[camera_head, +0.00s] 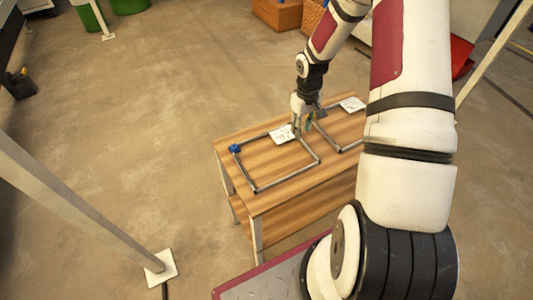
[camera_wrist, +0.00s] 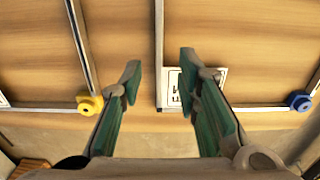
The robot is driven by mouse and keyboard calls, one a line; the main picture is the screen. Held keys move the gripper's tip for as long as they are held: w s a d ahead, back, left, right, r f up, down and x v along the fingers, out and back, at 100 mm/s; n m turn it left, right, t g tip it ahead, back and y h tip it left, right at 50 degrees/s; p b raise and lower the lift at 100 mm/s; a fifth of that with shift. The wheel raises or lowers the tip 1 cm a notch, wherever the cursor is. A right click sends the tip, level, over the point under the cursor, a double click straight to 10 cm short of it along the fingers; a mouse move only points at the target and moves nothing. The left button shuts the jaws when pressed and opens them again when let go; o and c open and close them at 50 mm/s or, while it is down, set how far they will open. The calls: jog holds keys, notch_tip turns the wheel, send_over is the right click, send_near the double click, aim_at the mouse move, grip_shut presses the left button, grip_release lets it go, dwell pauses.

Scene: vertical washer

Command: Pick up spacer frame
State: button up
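Two thin grey rectangular spacer frames lie flat on the wooden table. The left spacer frame (camera_head: 287,179) has a blue corner piece (camera_head: 235,148), which shows at right in the wrist view (camera_wrist: 298,101). The other spacer frame (camera_head: 325,134) lies to its right; a yellow corner piece (camera_wrist: 89,104) shows on it in the wrist view. My gripper (camera_head: 302,124) is over the table's far side, near the adjoining ends of both frames. In the wrist view my gripper (camera_wrist: 160,66) is open, with one bar of the blue-cornered frame (camera_wrist: 158,45) between its green-padded fingers. I cannot tell its height above the bar.
The wooden table (camera_head: 290,198) has a lower shelf. White printed cards (camera_head: 281,135) (camera_head: 352,104) lie by the frames; one is partly behind the right finger in the wrist view. A slanted post (camera_head: 70,205) stands at left. Floor left of the table is open. My arm hides the table's right part.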

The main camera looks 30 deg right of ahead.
jog(key=shift+f, duration=1.85)
grip_shut()
